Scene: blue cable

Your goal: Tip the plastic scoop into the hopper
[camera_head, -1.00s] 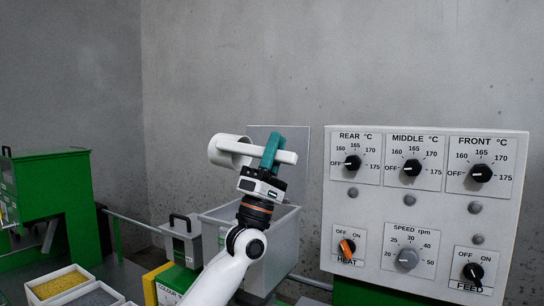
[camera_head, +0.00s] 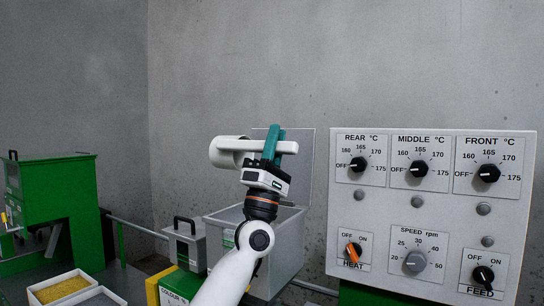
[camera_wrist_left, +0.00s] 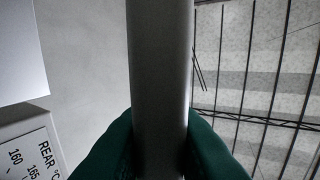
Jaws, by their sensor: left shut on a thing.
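The white plastic scoop (camera_head: 227,151) is held up in the head view, its round cup to the left and its handle running right. My left gripper (camera_head: 272,146) has teal fingers shut on the handle. In the left wrist view the scoop's handle (camera_wrist_left: 160,80) stands between the two teal fingers (camera_wrist_left: 160,145). The scoop is above the grey hopper (camera_head: 290,245), which has its lid (camera_head: 300,165) raised behind. My right gripper is not in view.
A control panel (camera_head: 430,210) with several knobs stands to the right. A small grey lidded box (camera_head: 186,245) is left of the hopper. A green machine (camera_head: 55,200) stands at far left. Trays of yellow (camera_head: 60,289) and grey granules (camera_head: 95,299) lie at lower left.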

